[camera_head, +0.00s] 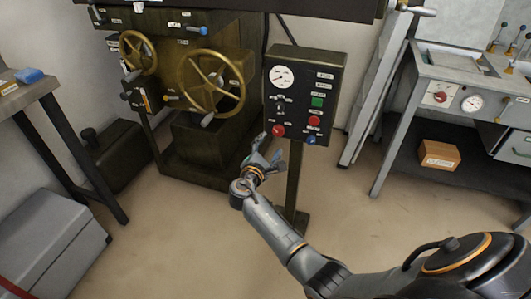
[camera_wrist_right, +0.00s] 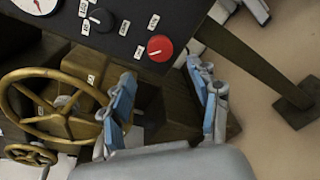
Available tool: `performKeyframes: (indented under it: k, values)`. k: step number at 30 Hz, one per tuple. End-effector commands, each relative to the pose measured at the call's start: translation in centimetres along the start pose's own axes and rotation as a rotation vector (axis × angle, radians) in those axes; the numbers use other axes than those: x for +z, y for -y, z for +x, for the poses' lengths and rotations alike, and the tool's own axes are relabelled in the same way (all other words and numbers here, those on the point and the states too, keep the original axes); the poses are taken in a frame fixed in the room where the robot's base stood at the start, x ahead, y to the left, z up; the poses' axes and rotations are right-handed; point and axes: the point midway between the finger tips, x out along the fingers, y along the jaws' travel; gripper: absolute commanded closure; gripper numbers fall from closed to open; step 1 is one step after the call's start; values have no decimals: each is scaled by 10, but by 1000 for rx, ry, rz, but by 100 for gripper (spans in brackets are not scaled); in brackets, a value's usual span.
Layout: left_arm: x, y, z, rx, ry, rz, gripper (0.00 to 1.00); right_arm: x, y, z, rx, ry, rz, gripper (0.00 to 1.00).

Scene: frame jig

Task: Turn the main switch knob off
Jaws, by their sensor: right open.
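A dark control panel (camera_head: 303,85) on a post carries a red knob (camera_head: 278,130) at its lower left. The knob also shows in the right wrist view (camera_wrist_right: 160,48), just beyond the fingertips. Its label is too small to read, so I cannot tell for sure that it is the main switch. A black knob (camera_wrist_right: 101,20) sits beside it. My right gripper (camera_head: 268,150) is open and empty, just below the panel's lower left corner. Its blue-padded fingers (camera_wrist_right: 165,85) are apart and do not visibly touch the knob. My left gripper is not in view.
The panel also has a gauge (camera_head: 281,76), a green button (camera_head: 317,101), another red control (camera_head: 314,120) and a blue knob (camera_head: 311,139). A machine with brass handwheels (camera_head: 217,83) stands close left. A grey bench (camera_head: 455,75) stands right. The floor in front is clear.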

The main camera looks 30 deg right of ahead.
Motion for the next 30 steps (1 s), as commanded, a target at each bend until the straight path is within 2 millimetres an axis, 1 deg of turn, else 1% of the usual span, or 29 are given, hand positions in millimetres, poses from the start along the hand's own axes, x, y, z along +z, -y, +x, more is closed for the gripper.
performKeyframes:
  k: [1,3,6,9,25,26,28,29,30]
  values:
    - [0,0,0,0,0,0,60,0,1,-11,-2,-2,3,38]
    - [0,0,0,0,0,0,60,0,0,-21,0,-1,1,38]
    - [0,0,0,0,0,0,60,0,0,-31,0,1,0,38]
    - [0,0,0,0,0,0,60,0,0,-37,-1,1,1,38]
    - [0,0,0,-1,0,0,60,0,0,-38,-1,1,1,38]
    - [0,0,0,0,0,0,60,0,2,-38,-3,-2,3,38]
    - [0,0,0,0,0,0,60,-6,12,-40,-20,-22,21,38]
    - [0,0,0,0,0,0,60,-10,19,-42,-33,-38,38,38]
    - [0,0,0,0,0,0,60,-17,33,-45,-58,-67,67,38]
